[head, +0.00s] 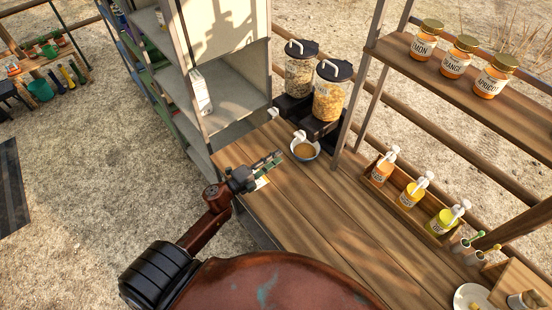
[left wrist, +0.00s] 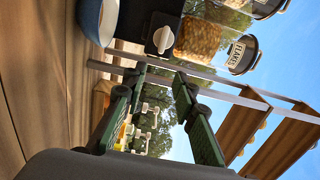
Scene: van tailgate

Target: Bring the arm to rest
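My left gripper (head: 268,162) is above the left end of the wooden counter (head: 310,215), just left of a small bowl of brown contents (head: 304,149). In the left wrist view its two green fingers (left wrist: 155,105) stand apart with nothing between them. The bowl also shows at the top left of the left wrist view (left wrist: 97,20), clear of the fingers. My right gripper does not show in either view.
Two dispensers (head: 329,92) stand behind the bowl. Pump bottles (head: 411,191) sit in a wooden rack at right. Jars (head: 458,57) stand on an upper shelf (head: 500,95). A grey shelf unit (head: 225,95) stands beyond my left arm. The middle of the counter is clear.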

